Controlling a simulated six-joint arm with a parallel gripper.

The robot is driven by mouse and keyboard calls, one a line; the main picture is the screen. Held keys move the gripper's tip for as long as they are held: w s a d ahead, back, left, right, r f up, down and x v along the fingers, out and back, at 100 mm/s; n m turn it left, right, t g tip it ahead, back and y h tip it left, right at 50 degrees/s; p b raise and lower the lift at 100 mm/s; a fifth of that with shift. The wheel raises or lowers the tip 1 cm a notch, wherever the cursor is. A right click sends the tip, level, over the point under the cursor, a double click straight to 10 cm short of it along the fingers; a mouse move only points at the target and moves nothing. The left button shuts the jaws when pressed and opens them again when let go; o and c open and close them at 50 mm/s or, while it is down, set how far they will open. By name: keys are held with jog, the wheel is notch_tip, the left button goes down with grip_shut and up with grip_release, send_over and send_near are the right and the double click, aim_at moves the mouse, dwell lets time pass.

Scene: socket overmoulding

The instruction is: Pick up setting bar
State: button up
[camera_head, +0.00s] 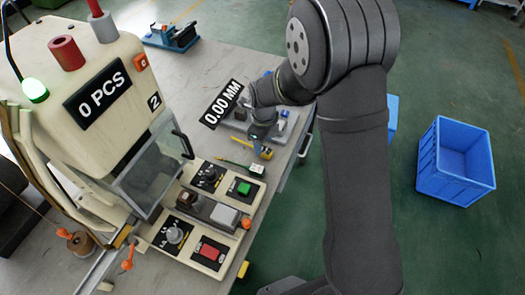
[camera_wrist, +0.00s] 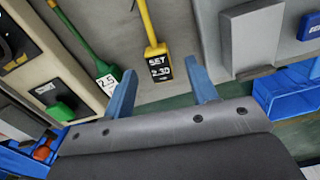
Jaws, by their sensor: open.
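The setting bar (camera_wrist: 147,24) is a yellow rod with a black end block marked "SET 2.30". In the wrist view it lies on the grey table, with its marked end between my fingertips. In the head view its yellow end (camera_head: 267,153) shows just below my gripper, and the rest is partly hidden. My gripper (camera_wrist: 160,66) is open, with two blue fingers on either side of the marked end. I see no clear contact, and the height above the bar is hard to tell. My gripper also shows in the head view (camera_head: 262,133).
A green bar (camera_wrist: 84,38) tagged "2.5" lies left of the setting bar. A grey gauge block (camera_wrist: 250,40) stands to its right. The machine (camera_head: 80,110) and its control panel (camera_head: 205,215) are at left. A blue crate (camera_head: 455,160) stands on the floor.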

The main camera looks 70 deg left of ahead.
aim_at(251, 146)
notch_tip(251, 146, down, 4)
jog(key=shift+s+r, duration=0.15)
jog(key=c, duration=1.1)
jog(key=shift+r, duration=0.1)
